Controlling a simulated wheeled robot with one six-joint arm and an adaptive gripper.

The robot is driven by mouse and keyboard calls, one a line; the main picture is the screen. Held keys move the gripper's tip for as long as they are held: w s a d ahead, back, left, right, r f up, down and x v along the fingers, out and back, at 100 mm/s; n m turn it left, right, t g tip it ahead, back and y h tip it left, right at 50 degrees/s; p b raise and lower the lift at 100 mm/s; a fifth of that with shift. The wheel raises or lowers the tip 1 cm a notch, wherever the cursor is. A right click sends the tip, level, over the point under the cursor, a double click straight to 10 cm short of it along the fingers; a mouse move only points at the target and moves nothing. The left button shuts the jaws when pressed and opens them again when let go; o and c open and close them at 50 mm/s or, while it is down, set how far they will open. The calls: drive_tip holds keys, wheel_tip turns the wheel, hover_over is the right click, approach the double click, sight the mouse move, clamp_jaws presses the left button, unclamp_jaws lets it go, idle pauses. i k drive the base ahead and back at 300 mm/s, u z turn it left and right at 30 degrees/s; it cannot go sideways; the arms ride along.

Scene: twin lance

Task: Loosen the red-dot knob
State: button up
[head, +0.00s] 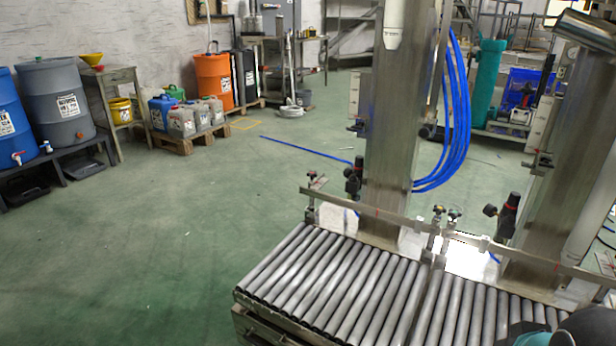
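Several small knobs sit along the metal rail (375,212) behind the roller conveyor. One small knob (312,175) is at the rail's left end. Two small knobs, a dark one (438,209) and a greenish one (455,213), sit close together near the middle. A black round knob (490,210) is further right, and a dark fitting (354,180) stands beside the left column. They are too small to tell which has a red dot. Part of my arm shows at the bottom right corner. My gripper is not in view.
The roller conveyor (345,277) fills the lower right. Two steel columns, left (395,130) and right (565,170), rise behind it. Blue hoses (458,110) hang between them. Drums, including an orange one (213,82), line the wall. The green floor (160,240) at left is clear.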

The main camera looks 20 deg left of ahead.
sight(312, 175)
drive_tip(key=u, duration=0.55)
drive_tip(key=k, duration=1.15)
drive_tip(key=u, duration=1.15)
drive_tip(key=i, duration=0.65)
drive_tip(key=u, duration=0.5)
drive_tip(key=i, duration=0.65)
drive_tip(key=z, duration=0.85)
drive_tip(key=i, duration=0.6)
drive_tip(key=z, duration=0.65)
